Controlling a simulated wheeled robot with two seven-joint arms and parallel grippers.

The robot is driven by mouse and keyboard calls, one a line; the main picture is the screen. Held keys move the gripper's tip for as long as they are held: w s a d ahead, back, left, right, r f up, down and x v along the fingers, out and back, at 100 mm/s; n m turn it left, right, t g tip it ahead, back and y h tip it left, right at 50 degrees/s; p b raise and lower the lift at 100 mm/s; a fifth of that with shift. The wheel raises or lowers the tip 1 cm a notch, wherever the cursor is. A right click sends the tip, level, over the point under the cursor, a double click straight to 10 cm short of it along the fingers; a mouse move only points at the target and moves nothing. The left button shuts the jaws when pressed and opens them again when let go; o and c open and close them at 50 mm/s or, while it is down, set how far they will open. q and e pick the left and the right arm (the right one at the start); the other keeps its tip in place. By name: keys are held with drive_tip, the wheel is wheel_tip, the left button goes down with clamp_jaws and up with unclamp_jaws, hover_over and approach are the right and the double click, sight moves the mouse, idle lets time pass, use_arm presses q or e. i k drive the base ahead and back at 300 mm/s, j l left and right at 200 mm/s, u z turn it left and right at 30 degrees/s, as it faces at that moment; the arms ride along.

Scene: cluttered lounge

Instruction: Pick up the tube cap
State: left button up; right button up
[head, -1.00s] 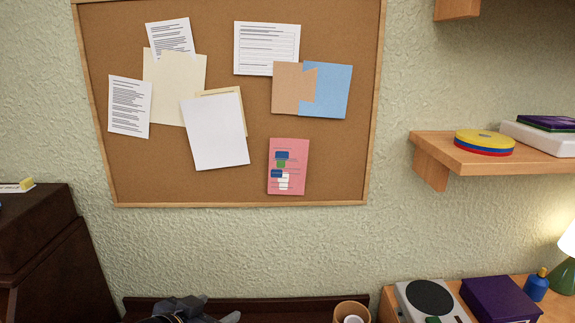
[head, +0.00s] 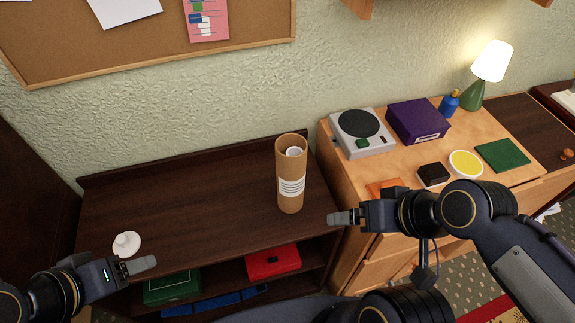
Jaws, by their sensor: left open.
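The white tube cap (head: 126,243), a round disc with a raised knob, lies on the dark wooden shelf unit (head: 200,204) near its front left. A brown cardboard tube (head: 291,170) with a white label stands upright on the same top, with something white inside its open end. My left gripper (head: 142,265) is open, just in front of and slightly right of the cap. Whether it touches the cap is unclear. My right gripper (head: 338,218) is near the front right corner of the unit, its fingers seen side-on.
A wooden cabinet (head: 405,190) on the right carries a record player (head: 361,132), a purple box (head: 417,121), a lit lamp (head: 491,62) and small items. Red (head: 273,261) and green (head: 172,287) boxes sit on the lower shelf. The middle of the dark top is clear.

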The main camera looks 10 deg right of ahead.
sight(126, 244)
drive_tip(key=u, duration=1.25)
drive_tip(key=k+z, duration=0.15)
drive_tip(key=z, duration=1.55)
drive_tip(key=j+u, duration=0.3)
drive_tip(key=j, duration=0.2)
drive_tip(key=j+u, duration=0.3)
drive_tip(key=j, duration=0.2)
